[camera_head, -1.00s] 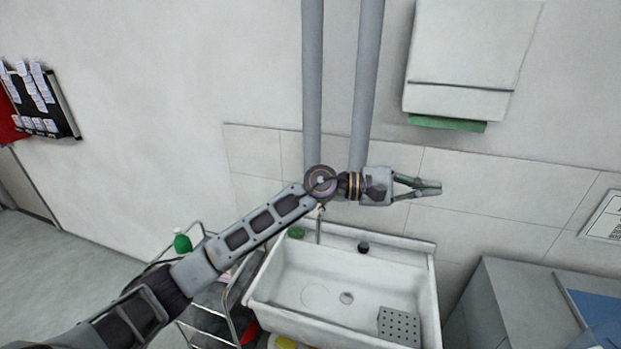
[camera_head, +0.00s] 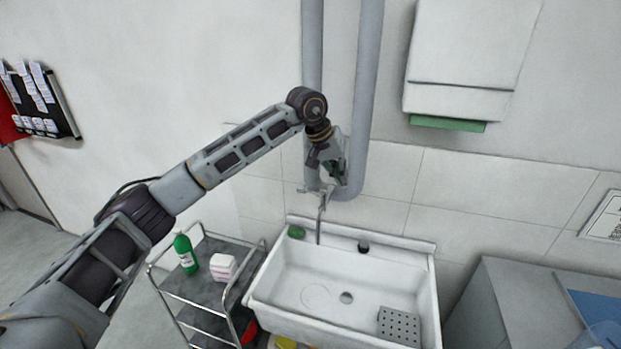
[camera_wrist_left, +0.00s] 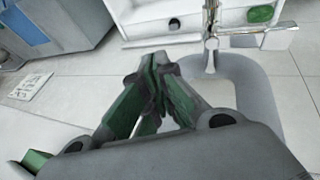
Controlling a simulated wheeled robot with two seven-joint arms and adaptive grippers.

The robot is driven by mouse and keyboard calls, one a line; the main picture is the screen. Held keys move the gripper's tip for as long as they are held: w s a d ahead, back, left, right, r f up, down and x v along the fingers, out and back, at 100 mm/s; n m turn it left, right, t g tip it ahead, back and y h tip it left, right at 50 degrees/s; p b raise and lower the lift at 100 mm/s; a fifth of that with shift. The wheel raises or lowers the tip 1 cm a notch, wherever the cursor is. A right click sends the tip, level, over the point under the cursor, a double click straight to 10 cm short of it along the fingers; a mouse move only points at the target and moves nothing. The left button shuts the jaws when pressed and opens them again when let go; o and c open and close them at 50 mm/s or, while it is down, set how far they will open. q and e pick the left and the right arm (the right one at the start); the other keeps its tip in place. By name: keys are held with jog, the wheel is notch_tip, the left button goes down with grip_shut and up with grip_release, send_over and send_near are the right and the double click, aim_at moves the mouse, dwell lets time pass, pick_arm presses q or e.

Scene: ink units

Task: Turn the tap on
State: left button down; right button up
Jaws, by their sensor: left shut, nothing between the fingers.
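The metal tap (camera_head: 321,205) stands at the wall above the back edge of the white sink (camera_head: 262,292), with a thin spout reaching down and short handles at its top. In the left wrist view the tap (camera_wrist_left: 211,43) is at the top, with a handle bar stretching to the right. My left gripper (camera_head: 338,181) points down close to the tap's top, in front of the grey pipes. In the wrist view its green-padded fingers (camera_wrist_left: 160,60) are together and empty, apart from the tap in the picture. My right gripper is not in view.
Grey pipes (camera_head: 369,90) run down the wall behind my arm. A metal trolley (camera_head: 205,288) with a green bottle (camera_head: 186,253) and a white-pink pack (camera_head: 224,267) stands left of the sink. A grey cabinet (camera_head: 505,300) is at the right. A dispenser (camera_head: 465,60) hangs above.

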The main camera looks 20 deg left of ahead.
aim_at(312, 191)
pick_arm(q)
jog(key=w+a+r+y, duration=0.1)
jog(key=a+r+y, duration=0.3)
jog(key=a, duration=0.6)
jog(key=shift+w+m, duration=0.2)
jog(key=shift+m, duration=0.1)
jog(key=shift+f, duration=0.15)
jog(key=shift+x, duration=0.85)
jog(key=shift+p+x, duration=0.85)
jog(key=shift+x, duration=3.2)
jog(key=shift+w, duration=0.15)
jog(key=shift+d, duration=0.1)
